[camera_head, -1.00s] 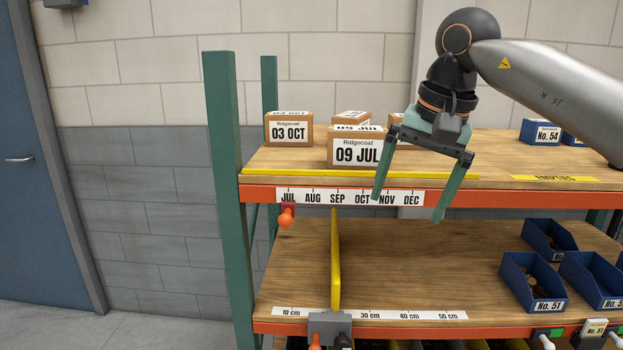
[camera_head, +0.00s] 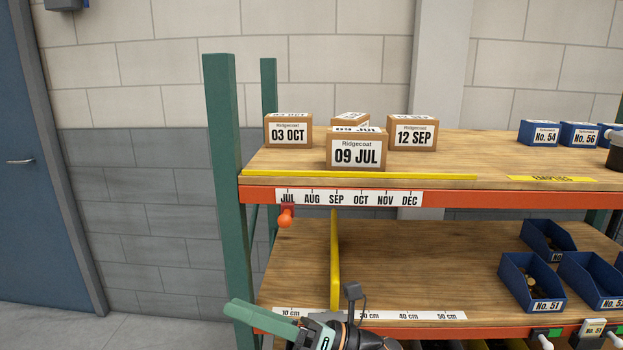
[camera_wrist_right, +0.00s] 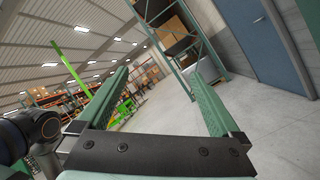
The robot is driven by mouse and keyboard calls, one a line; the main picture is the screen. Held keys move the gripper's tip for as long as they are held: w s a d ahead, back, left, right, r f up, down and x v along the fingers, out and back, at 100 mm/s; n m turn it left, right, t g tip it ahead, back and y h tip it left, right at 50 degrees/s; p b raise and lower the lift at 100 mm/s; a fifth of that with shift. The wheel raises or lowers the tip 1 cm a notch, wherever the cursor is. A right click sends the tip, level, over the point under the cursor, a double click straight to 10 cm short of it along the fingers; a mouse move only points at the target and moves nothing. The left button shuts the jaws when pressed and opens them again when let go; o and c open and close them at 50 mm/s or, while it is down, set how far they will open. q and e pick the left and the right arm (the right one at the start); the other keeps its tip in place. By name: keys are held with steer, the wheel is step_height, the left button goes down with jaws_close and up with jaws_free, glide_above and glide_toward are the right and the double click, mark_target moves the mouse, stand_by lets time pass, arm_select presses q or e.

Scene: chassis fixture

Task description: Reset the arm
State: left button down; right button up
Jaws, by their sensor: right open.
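My right gripper (camera_head: 240,312) shows at the bottom edge of the head view, in front of the lower shelf's left front corner, with a green finger pointing left. In the right wrist view its two green fingers (camera_wrist_right: 160,78) stand wide apart with nothing between them. They point away from the shelf towards the open hall, and the picture is tilted. The rest of my right arm is mostly below the head view. My left gripper is not in view.
The upper shelf (camera_head: 480,172) holds several cartons, including 09 JUL (camera_head: 356,152) and 12 SEP (camera_head: 412,134). A yellow divider (camera_head: 335,260) and blue bins (camera_head: 530,282) stand on the lower shelf. An orange knob (camera_head: 286,217) juts forward. Floor at left (camera_head: 60,325) is clear.

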steer(key=w+d+f+m+t+h, duration=0.1)
steer(key=d+f+m+t+h, duration=0.75)
steer(key=m, duration=0.65)
steer(key=d+f+m+t+h, duration=0.5)
steer(key=f+m, duration=0.7)
steer(key=m, duration=0.3)
steer(key=s+d+f+m+g+h, duration=0.3)
steer(key=s+d+f+m, duration=0.3)
steer(key=s+f, duration=0.2)
steer(key=s+d+f+m+g+h, duration=0.3)
steer(key=s+d+f+m, duration=0.2)
steer(key=s+f, duration=0.4)
step_height(320, 180, down, 2)
steer(key=shift+s+d+f+m, duration=0.2)
steer(key=shift+s+d+m, duration=0.05)
steer(key=shift+d+m, duration=0.2)
